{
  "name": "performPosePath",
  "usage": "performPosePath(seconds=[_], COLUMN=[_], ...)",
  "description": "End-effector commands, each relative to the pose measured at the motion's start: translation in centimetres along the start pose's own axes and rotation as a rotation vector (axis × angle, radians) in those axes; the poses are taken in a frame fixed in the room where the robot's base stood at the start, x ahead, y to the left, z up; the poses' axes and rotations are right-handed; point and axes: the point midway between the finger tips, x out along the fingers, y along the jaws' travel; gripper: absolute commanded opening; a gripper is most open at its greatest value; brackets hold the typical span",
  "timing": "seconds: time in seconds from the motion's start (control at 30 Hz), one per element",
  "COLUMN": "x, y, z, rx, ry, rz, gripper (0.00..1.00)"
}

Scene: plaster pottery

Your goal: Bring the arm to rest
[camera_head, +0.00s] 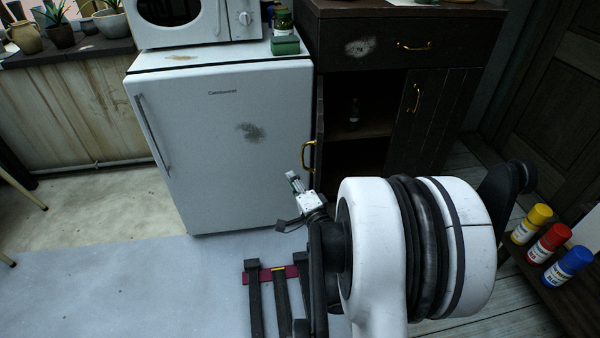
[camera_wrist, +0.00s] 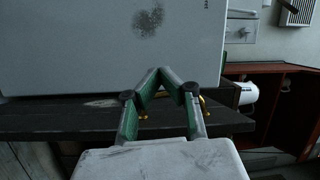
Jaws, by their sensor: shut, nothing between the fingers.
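My gripper (camera_wrist: 158,73) shows in the wrist view with its two fingers drawn together at the tips. It is shut and empty, with green inner faces on the fingers. Behind the fingers is the white fridge front with a dark smudge. In the head view my white arm link fills the lower right, in front of the cabinet. The fingertips are hard to make out there.
A microwave (camera_head: 190,22) sits on the fridge. Yellow (camera_head: 532,223), red (camera_head: 549,243) and blue (camera_head: 568,266) bottles stand at the right.

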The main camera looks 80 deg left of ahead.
Motion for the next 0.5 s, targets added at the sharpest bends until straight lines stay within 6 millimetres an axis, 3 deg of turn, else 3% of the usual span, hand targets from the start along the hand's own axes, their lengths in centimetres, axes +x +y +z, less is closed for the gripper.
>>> performPosePath(seconds=[0.2,0.5], x=[-0.7,-0.9], y=[-0.2,-0.2], z=[1.9,2.3], rx=[0.001,0.001], ry=[0.007,0.010], rz=[0.001,0.001], gripper=[0.00,0.00])
